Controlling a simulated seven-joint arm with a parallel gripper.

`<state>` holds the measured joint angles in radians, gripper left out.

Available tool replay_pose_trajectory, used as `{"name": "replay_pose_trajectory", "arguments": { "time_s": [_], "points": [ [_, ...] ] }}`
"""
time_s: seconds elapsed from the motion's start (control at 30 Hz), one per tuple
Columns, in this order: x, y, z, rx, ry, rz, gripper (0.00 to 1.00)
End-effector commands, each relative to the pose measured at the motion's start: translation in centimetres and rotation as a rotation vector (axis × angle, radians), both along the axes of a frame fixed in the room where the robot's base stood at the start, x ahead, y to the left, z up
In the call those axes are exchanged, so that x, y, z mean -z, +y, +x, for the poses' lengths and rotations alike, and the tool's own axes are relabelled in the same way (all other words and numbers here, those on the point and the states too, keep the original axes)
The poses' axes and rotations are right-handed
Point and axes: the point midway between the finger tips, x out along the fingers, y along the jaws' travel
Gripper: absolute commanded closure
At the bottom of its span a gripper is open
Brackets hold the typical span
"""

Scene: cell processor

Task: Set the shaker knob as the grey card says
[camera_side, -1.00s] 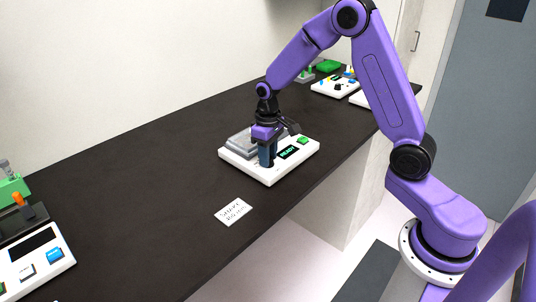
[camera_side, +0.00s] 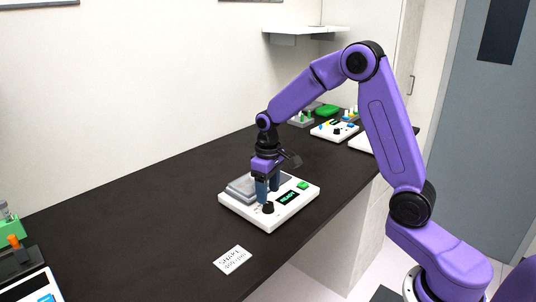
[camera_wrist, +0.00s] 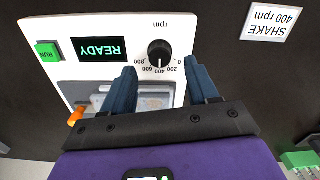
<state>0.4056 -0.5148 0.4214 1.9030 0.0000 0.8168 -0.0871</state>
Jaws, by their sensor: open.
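The shaker (camera_side: 240,207) is a white unit with a grey platform. Its black knob (camera_side: 268,208) stands at the front and also shows in the wrist view (camera_wrist: 160,52), beside a scale from 0 to 800 rpm. The pale card (camera_side: 232,260) lies on the bench in front of the shaker; in the wrist view the card (camera_wrist: 271,20) reads "SHAKE 400 rpm", upside down. My gripper (camera_wrist: 160,76) is open and empty. In the side view my gripper (camera_side: 267,192) is just above the knob, apart from it.
The shaker's screen (camera_wrist: 99,50) reads READY, beside a green RUN button (camera_wrist: 47,51). An orange part (camera_wrist: 76,117) shows at the platform's edge. Other devices (camera_side: 334,130) stand at the back. The dark bench (camera_side: 130,220) is clear left of the shaker.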

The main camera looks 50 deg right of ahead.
Motion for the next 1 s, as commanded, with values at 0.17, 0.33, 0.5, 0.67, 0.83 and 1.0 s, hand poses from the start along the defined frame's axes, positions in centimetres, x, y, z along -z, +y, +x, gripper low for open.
{"name": "replay_pose_trajectory", "arguments": {
  "time_s": [0.17,0.33,0.5,0.67,0.83,1.0],
  "points": [
    [-4.1,0.0,0.1,-0.001,-0.008,0.001,0.41],
    [-7.7,0.1,0.1,-0.002,-0.007,0.000,0.41],
    [-10.8,0.0,0.1,-0.001,-0.006,0.000,0.41],
    [-12.6,0.1,0.0,-0.001,-0.003,0.001,0.41],
    [-13.4,0.0,0.0,0.000,-0.001,0.000,0.41],
    [-13.5,0.0,0.0,0.000,0.000,0.000,0.41]
  ]
}}
